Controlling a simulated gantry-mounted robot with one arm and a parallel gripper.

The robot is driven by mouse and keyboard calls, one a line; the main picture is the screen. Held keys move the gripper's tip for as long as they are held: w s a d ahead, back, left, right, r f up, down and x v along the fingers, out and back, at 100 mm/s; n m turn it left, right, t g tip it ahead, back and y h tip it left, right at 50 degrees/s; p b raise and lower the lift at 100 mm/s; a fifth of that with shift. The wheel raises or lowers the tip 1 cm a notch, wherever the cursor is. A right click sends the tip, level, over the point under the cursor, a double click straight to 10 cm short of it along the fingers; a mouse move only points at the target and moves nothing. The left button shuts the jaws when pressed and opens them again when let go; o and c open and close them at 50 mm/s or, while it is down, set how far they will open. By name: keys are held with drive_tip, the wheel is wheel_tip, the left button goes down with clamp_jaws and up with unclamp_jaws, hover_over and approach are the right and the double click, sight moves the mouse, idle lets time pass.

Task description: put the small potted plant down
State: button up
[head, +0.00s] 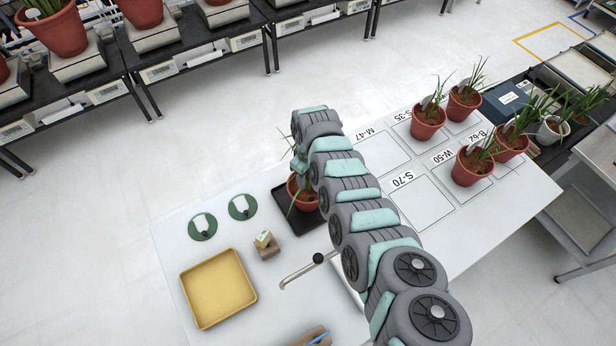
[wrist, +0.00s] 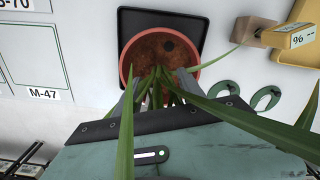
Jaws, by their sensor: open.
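The small potted plant (head: 299,194), green leaves in a terracotta pot, stands on a dark square tray (head: 290,217) on the white table. My arm hides part of it in the head view. In the wrist view the pot (wrist: 128,62) is seen from above on the black tray (wrist: 198,20), with brown soil inside. My gripper (wrist: 158,88) is open, its two fingers apart at the near rim of the pot. Long leaves pass between and over the fingers. Whether a finger touches the rim cannot be told.
Left of the tray are two green discs with white tags (head: 202,227), a small block with a yellow display (head: 264,240) and a yellow tray (head: 218,288). Marked squares, S-70 (head: 420,205) and M-47 (head: 382,152), are empty. Several potted plants (head: 427,122) stand farther right.

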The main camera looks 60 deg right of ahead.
wheel_tip(320, 180, up, 11)
idle(0.5)
drive_tip(key=shift+r, duration=0.1)
